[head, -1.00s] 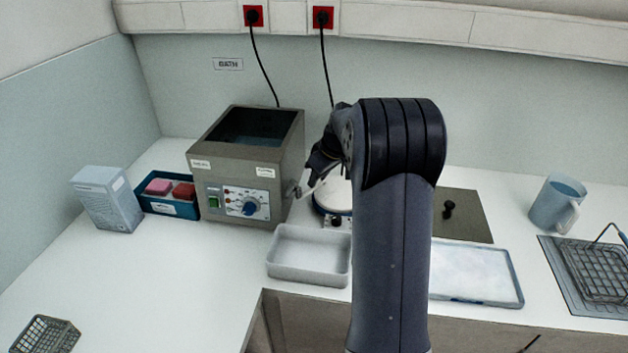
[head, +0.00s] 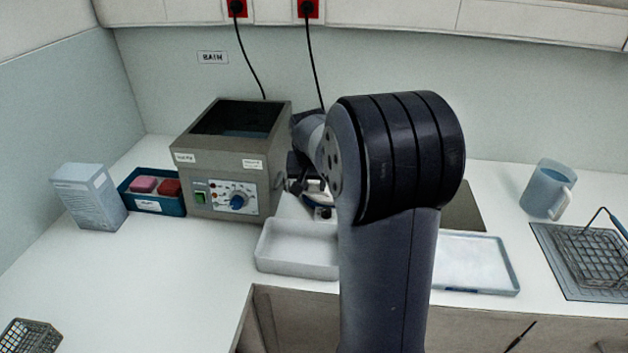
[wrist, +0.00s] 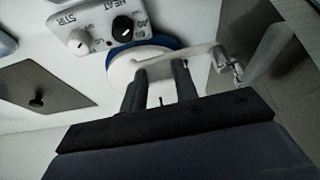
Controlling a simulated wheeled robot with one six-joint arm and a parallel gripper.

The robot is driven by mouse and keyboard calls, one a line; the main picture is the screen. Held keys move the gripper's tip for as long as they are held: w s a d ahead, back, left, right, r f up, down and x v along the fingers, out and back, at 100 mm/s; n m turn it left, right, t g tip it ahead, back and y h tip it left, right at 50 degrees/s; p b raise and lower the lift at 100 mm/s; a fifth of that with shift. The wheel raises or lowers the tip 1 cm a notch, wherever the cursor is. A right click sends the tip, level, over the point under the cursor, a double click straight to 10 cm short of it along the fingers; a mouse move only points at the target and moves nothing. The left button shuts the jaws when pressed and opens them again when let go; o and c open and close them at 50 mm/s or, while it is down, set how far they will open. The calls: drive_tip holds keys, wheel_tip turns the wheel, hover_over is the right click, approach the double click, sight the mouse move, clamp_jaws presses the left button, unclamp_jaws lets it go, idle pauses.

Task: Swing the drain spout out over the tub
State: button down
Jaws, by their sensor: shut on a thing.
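The grey water bath (head: 215,180) stands at the left back of the counter. The drain valve (head: 279,183) is low on its right side. In the wrist view the pale drain spout (wrist: 197,59) runs from the valve (wrist: 229,66) to my gripper (wrist: 161,76), whose fingers are shut on its outer part. In the head view my gripper (head: 298,180) is just right of the bath, partly behind my arm, and hides most of the spout. The white tub (head: 298,268) stands on the counter in front of the valve, its right end hidden by my arm.
A hotplate stirrer (wrist: 100,28) with a blue-ringed round top is close by the spout. A blue tray with pink and red blocks (head: 150,203) and a carton (head: 90,197) stand left. A shallow tray (head: 472,263), jug (head: 548,189) and wire basket (head: 592,257) are right.

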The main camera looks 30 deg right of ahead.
drive_tip(key=shift+s+a+m+g+h+b, duration=0.4)
drive_tip(key=shift+a+m, duration=0.25)
drive_tip(key=shift+m, duration=0.65)
drive_tip(key=shift+s+a+m+g+h+b, duration=0.25)
drive_tip(key=shift+s+a+m+g+b, duration=0.35)
drive_tip(key=shift+m, duration=0.7)
drive_tip(key=shift+s+a+m+g+h+b, duration=0.2)
drive_tip(key=shift+a+m+h+b, duration=0.15)
drive_tip(key=shift+a+m, duration=0.7)
drive_tip(key=shift+d+m, duration=0.25)
drive_tip(key=shift+m, duration=0.1)
drive_tip(key=c, duration=1.1)
unclamp_jaws()
drive_tip(key=v, duration=1)
drive_tip(key=shift+a+r, duration=0.15)
drive_tip(key=shift+r, duration=0.25)
